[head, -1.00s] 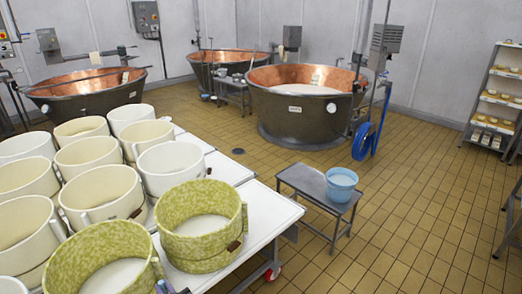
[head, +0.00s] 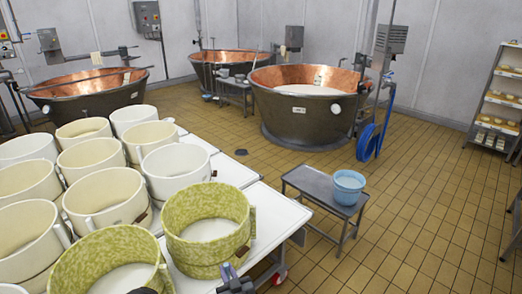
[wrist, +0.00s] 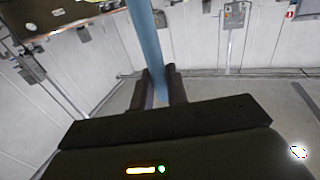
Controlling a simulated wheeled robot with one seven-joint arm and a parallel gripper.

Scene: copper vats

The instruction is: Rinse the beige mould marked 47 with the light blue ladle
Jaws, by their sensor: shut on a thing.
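My gripper (wrist: 161,85) is shut on a light blue bar, which looks like the handle of the light blue ladle (wrist: 147,40), in the wrist view. The handle runs up out of the top of that view, so the ladle's bowl is hidden. Several beige moulds (head: 106,194) stand close together on the white table at the left in the head view. No number can be read on them, so I cannot tell which is marked 47. Dark parts, probably of my arm, show at the bottom edge of the head view.
Green mottled moulds (head: 207,220) stand at the near side of the white table (head: 285,215). A light blue bucket (head: 348,187) holding pale liquid stands on a grey metal bench (head: 312,183). Copper vats (head: 307,110) stand behind.

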